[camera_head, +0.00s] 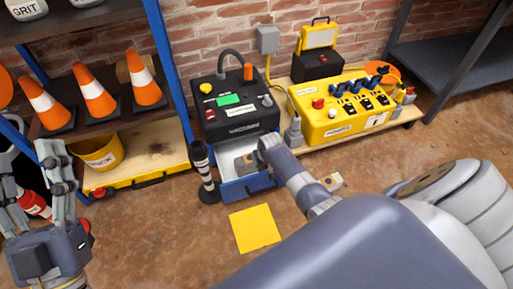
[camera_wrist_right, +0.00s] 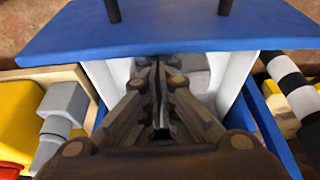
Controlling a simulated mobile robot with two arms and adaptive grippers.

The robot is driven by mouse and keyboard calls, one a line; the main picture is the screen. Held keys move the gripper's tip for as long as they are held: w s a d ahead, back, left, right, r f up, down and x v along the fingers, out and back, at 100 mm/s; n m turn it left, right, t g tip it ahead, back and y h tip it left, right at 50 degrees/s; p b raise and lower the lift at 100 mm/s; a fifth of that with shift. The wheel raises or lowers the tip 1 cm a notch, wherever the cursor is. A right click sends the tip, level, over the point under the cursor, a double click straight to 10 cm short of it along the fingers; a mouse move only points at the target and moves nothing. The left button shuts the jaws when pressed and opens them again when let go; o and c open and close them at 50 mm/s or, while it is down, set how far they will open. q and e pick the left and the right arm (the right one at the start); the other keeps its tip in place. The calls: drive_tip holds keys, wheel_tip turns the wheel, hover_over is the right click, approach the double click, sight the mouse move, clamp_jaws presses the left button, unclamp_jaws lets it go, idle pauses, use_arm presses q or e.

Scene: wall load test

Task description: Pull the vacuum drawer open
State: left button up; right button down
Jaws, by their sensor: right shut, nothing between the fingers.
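The vacuum unit (camera_head: 236,118) is a black box with a hose, a green display and a yellow button. Below it, the drawer's blue front (camera_head: 248,188) stands out from the body, with its pale inside (camera_head: 232,168) showing. A grey block lies in the drawer (camera_head: 246,161). My right gripper (camera_head: 266,146) is over the drawer's right side, its fingers together and empty. In the right wrist view the fingers (camera_wrist_right: 160,75) lie between the white drawer walls, below the blue front (camera_wrist_right: 175,30) with two dark posts. My left gripper (camera_head: 35,170) is at the left, fingers apart.
A yellow control box (camera_head: 340,108) stands on a low pallet at right. A black-and-white striped post (camera_head: 203,165) stands just left of the drawer. A yellow floor square (camera_head: 254,228) lies in front. A shelf with orange cones (camera_head: 95,100) is at left.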

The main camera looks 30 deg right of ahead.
sight(264, 177)
use_arm(q)
drive_tip(key=w+f+g+y+p, duration=0.2)
drive_tip(key=w+f+g, duration=0.2)
drive_tip(key=f+g, duration=0.45)
use_arm(e)
drive_tip(key=shift+s+a, duration=0.2)
drive_tip(key=shift+s, duration=0.45)
drive_tip(key=shift+s+a, duration=0.15)
drive_tip(key=shift+s, duration=0.45)
drive_tip(key=s+p, duration=0.2)
drive_tip(key=shift+s+a+p, duration=0.1)
drive_tip(key=shift+a+p, duration=0.15)
drive_tip(key=shift+p, duration=0.05)
use_arm(q)
drive_tip(key=s+a+f+g+y, duration=0.2)
drive_tip(key=s+f+g, duration=0.1)
drive_tip(key=f, duration=1)
drive_tip(key=shift+s+a+n+g, duration=0.2)
drive_tip(key=shift+a+n+g, duration=0.15)
drive_tip(key=shift+g, duration=0.4)
drive_tip(key=shift+a+f, duration=0.1)
